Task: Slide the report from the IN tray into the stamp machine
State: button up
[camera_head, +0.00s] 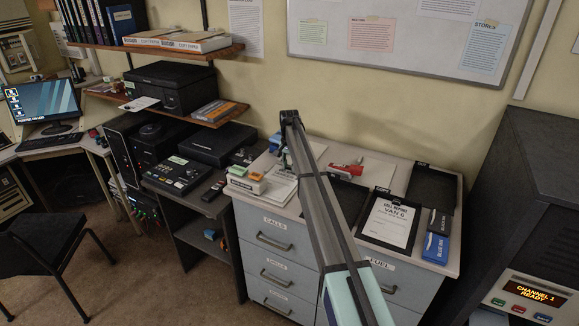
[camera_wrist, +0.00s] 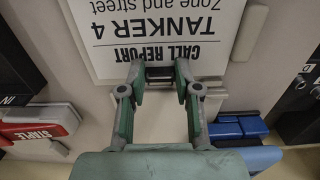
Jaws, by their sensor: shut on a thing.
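In the wrist view a white report (camera_wrist: 165,35) headed CALL REPORT TANKER 4 shows upside down. My gripper (camera_wrist: 160,76) is shut on a dark piece at its heading edge. In the head view my arm hides most of my gripper, and a pale sheet (camera_head: 317,150) shows partly behind it. I cannot tell if it is the same report. The IN tray (camera_wrist: 12,98) is black and shows at the left of the wrist view, its label upside down. I cannot single out a stamp machine for certain.
A second report, VAN 6 (camera_head: 387,222), lies in a black tray on the cabinet. A dark machine (camera_head: 530,215) reading CHANNEL 1 READY stands at the right. Little of the cabinet top is bare.

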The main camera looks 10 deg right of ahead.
jog(key=shift+w+a, duration=0.1)
jog(key=o, duration=1.2)
jog(key=shift+c, duration=0.2)
jog(key=shift+o, duration=0.2)
jog(key=o, duration=0.5)
jog(key=shift+r+p, duration=1.2)
jog(key=shift+r, duration=2.25)
